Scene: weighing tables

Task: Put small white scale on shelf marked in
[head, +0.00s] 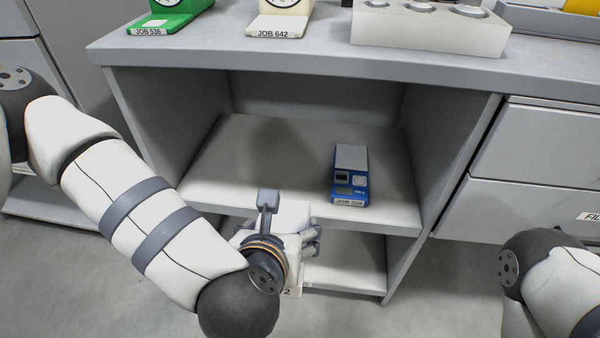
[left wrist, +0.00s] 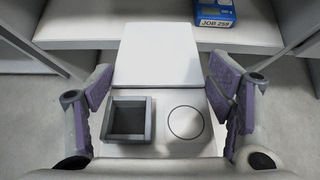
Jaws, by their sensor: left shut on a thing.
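The small white scale (left wrist: 184,80) is in my left gripper (left wrist: 160,88), with a purple-padded finger at each side. In the left wrist view it shows a flat white plate, a dark square recess and a round outline. In the head view the scale (head: 292,214) is at the front edge of the upper shelf board (head: 262,150), mostly hidden by my left wrist. I cannot tell whether it touches the board. No "in" mark is readable on the shelf. My right gripper is out of view.
A blue scale labelled JOB 259 (head: 350,185) sits on the right of the upper board; its left side is clear. A lower board (head: 345,265) is below. A green scale (head: 165,18) and a cream scale (head: 279,22) stand on the tabletop. Drawers (head: 540,145) are at the right.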

